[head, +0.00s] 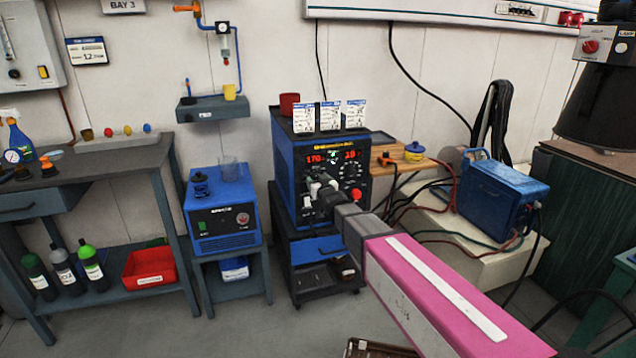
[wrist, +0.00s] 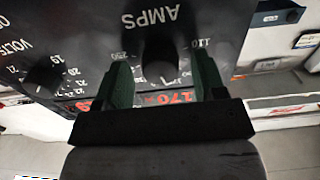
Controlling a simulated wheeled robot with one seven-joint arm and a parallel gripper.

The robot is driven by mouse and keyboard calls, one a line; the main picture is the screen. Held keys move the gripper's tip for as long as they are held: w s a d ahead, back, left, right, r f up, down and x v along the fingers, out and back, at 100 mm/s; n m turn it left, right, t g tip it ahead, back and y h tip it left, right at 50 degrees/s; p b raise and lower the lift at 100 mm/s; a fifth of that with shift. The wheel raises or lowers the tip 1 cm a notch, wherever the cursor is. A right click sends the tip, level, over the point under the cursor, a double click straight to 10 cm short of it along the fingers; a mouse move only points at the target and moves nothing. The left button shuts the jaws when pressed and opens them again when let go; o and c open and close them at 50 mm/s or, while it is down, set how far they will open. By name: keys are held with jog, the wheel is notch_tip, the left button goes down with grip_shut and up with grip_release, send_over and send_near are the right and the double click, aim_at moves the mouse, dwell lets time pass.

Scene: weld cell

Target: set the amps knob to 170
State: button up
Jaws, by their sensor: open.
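The blue and black welding machine (head: 312,160) stands on a cart, and its left red display (head: 314,160) reads 170. In the wrist view the panel is upside down, and the red digits (wrist: 172,97) there also read 170, partly hidden by my gripper. The dark amps knob (wrist: 160,62) sits below the AMPS lettering. My gripper (wrist: 162,70) is open, with one green finger on each side of the knob. I cannot tell whether either finger touches it. In the head view my gripper (head: 325,193) is at the machine's front and hides the knob.
The volts knob (wrist: 44,74) is close to the left finger in the wrist view. The right display (head: 350,154) reads 19. Cards and a red cup (head: 289,103) stand on the machine. Cables hang at its right, near a blue unit (head: 500,198).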

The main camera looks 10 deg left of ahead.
jog(key=v, duration=1)
jog(key=shift+s, duration=0.35)
jog(key=shift+d, duration=0.15)
jog(key=d+f+m+g+h, duration=0.2)
jog(key=d+f+g+h, duration=0.15)
jog(key=d+f, duration=0.45)
jog(key=d+f+m+g+h, duration=0.2)
jog(key=d+f+h, duration=0.25)
jog(key=d, duration=0.85)
jog(key=s+d+f+m+g, duration=0.1)
jog(key=s+d+f+g, duration=0.2)
jog(key=s+d+g, duration=0.2)
jog(key=s+d+f+m+g+h, duration=0.1)
jog(key=s+d+f+g, duration=0.3)
jog(key=s+d, duration=0.6)
jog(key=d, duration=0.3)
jog(key=shift+s+f+g+h, duration=0.25)
jog(key=shift+f+g+h, duration=0.05)
jog(key=shift+g, duration=0.05)
